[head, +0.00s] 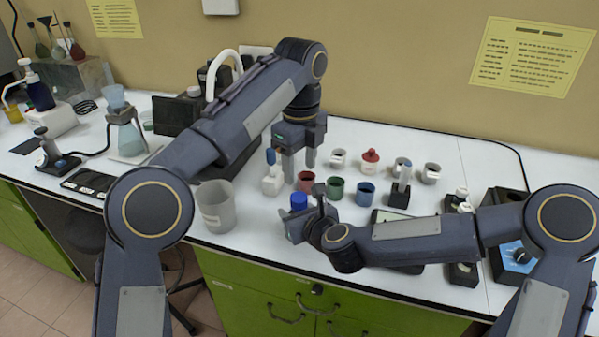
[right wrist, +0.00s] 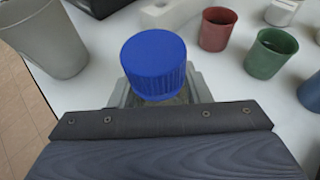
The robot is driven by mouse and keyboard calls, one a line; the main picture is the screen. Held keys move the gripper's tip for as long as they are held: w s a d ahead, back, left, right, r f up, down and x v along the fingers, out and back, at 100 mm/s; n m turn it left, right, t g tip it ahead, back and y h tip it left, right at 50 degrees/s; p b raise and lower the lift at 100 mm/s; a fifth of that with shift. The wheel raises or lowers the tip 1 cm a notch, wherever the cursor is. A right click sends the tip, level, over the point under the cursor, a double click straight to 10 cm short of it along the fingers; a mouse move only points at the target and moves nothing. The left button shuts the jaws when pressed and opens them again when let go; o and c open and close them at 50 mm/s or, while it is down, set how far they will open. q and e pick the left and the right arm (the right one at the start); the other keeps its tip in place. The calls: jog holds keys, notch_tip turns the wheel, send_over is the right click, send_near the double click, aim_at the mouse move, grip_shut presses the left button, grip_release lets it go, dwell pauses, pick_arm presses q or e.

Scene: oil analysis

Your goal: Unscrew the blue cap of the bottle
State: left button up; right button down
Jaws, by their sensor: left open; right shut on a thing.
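The bottle's blue cap (head: 298,201) shows at the front of the bench in the head view, and large in the right wrist view (right wrist: 154,64). The cap sits on top of the bottle (right wrist: 165,100), whose body is mostly hidden by my gripper. My right gripper (head: 297,222) is shut on the bottle below the cap. My left gripper (head: 297,160) is open and empty, pointing down above and behind the cap, apart from it.
A grey beaker (head: 216,207) stands left of the bottle. Red (head: 306,181), green (head: 335,187) and blue (head: 366,193) cups stand behind and to the right. A white bottle with a blue tip (head: 272,180) is close to my left gripper. The bench's front edge is near.

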aim_at(300, 196)
pick_arm(q)
notch_tip(300, 196, down, 8)
jog(key=shift+r, duration=0.15)
dwell(0.3)
jog(key=c, duration=1)
jog(key=shift+n, duration=1.1)
jog(key=o, duration=1.1)
